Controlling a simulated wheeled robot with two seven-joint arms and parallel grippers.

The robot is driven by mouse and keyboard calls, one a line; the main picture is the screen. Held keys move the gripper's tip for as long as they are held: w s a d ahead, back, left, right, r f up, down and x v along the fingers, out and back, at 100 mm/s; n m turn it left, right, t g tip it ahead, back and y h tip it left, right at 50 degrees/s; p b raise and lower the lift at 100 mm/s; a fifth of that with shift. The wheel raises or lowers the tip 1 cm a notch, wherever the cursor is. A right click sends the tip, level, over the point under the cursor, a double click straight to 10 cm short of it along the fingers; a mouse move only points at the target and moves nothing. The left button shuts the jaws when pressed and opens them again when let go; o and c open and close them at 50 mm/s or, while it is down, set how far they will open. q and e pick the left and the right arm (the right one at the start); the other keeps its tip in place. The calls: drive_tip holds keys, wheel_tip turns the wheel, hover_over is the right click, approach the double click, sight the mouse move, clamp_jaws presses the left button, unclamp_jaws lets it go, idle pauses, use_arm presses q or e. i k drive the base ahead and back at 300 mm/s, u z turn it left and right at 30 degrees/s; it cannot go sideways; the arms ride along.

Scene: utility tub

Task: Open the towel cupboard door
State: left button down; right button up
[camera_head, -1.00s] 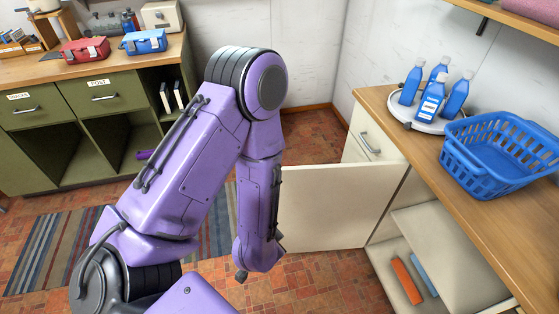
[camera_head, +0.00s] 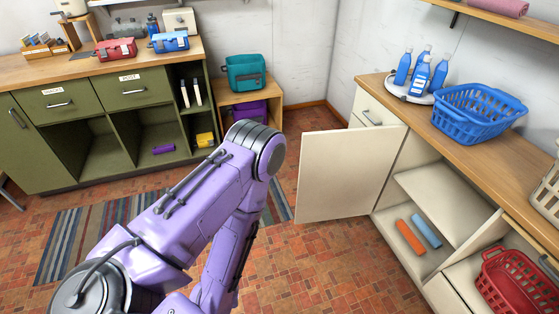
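The cream cupboard door (camera_head: 345,174) stands swung wide open on the right-hand counter unit. Its hinge side is at the far end of the opening. Inside are a bare shelf (camera_head: 440,200), an orange rolled towel (camera_head: 410,238) and a blue rolled towel (camera_head: 427,231) on the floor of the cupboard. My purple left arm is bent in the middle, apart from the door in the picture. Its gripper is hidden below the frame or behind the arm. My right gripper is not in view.
A blue basket (camera_head: 479,113) and a turntable of blue bottles (camera_head: 408,94) stand on the right counter. A red basket (camera_head: 508,281) sits in the lower right compartment. A striped rug (camera_head: 85,240) lies left. Tiled floor is clear before the cupboard.

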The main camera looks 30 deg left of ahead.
sight(344, 174)
drive_tip(key=u, duration=1.3)
drive_tip(key=i, duration=1.65)
drive_tip(key=z, duration=0.7)
